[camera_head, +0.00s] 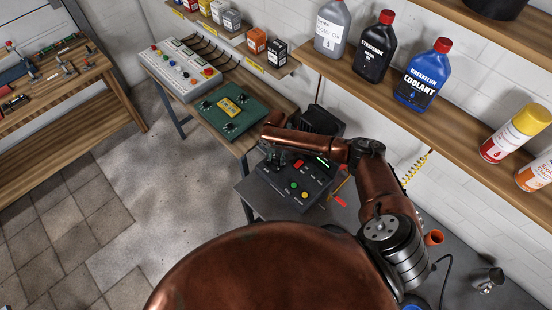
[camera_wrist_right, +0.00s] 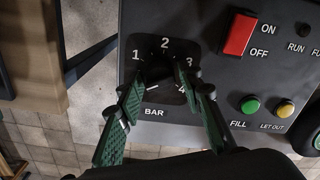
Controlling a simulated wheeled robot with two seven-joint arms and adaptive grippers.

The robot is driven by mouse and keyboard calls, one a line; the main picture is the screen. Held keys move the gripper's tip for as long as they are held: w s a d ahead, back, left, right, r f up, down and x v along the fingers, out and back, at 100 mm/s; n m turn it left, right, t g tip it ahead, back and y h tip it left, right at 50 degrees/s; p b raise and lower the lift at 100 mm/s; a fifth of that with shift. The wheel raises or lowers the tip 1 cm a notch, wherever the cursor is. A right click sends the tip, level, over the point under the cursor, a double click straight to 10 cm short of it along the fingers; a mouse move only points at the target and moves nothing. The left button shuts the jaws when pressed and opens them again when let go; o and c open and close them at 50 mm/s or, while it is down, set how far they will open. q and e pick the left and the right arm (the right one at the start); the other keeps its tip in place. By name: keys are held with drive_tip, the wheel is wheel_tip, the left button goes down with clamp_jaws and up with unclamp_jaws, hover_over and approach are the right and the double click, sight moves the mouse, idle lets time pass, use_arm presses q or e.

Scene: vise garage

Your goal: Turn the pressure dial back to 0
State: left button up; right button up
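The pressure dial (camera_wrist_right: 160,74) is a dark knob on a black plate marked 1, 2, 3, 4 and BAR in the right wrist view. Its lower part is hard to make out, and I cannot tell where its pointer stands. My right gripper (camera_wrist_right: 164,86) has its two green-padded fingers spread on either side of the dial, with a gap between the tips. I cannot tell whether they touch it. In the head view the right gripper (camera_head: 272,160) is over the left part of the black control box (camera_head: 262,192). My left gripper is not in view.
The box also has a red ON/OFF switch (camera_wrist_right: 240,34), a green FILL button (camera_wrist_right: 251,105) and a yellow LET OUT button (camera_wrist_right: 285,108). A green panel (camera_head: 252,112) lies on the bench behind. A shelf with bottles (camera_head: 424,76) runs above on the right.

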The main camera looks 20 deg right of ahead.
sight(276, 159)
drive_tip(key=shift+o, duration=0.8)
drive_tip(key=shift+r, duration=0.1)
wheel_tip(276, 159, up, 12)
idle(0.4)
